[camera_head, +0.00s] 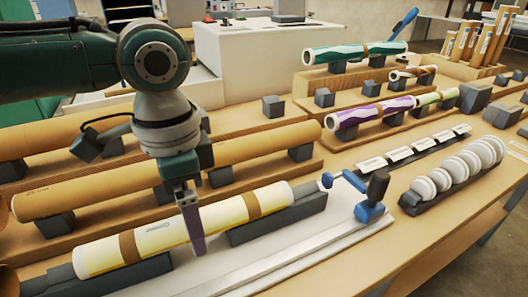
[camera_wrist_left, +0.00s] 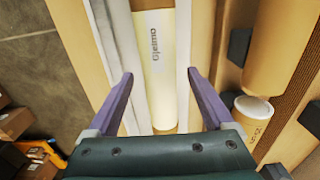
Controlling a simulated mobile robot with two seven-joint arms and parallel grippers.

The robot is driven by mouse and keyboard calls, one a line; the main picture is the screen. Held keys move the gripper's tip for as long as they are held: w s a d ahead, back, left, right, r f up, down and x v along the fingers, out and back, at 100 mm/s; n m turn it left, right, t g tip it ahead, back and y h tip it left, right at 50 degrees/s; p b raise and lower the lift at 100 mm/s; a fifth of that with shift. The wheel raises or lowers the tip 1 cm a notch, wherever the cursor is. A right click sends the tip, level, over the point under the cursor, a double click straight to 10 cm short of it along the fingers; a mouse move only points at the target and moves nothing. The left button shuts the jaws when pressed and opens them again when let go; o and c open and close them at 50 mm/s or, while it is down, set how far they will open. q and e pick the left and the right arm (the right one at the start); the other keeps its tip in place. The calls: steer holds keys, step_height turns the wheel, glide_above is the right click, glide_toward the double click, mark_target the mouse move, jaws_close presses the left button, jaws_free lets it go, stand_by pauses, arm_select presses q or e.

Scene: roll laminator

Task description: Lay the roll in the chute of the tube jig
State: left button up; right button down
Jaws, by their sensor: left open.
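The roll (camera_head: 170,235), cream with brown bands, lies lengthwise in the dark grey chute of the tube jig (camera_head: 282,220), on its pale base. Its right end is by the right grey block, and its left end is over the left block. The roll also shows in the left wrist view (camera_wrist_left: 153,65), between two pale rails. My left gripper (camera_head: 195,240) is at the middle of the roll, pointing down. In the left wrist view my left gripper (camera_wrist_left: 160,78) is open, with one purple finger on each side of the roll, apart from it. My right gripper is not in view.
Brown cardboard tubes (camera_head: 240,150) lie on a wooden rack just behind the roll. A blue-handled device (camera_head: 368,208) stands at the jig's right. White discs (camera_head: 460,168) stand in a dark holder farther right. Patterned rolls (camera_head: 372,112) rest on racks behind.

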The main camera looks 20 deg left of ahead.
arm_select(q)
step_height(320, 180, up, 10)
steer(key=shift+f+p, duration=0.1)
steer(key=shift+p, duration=0.35)
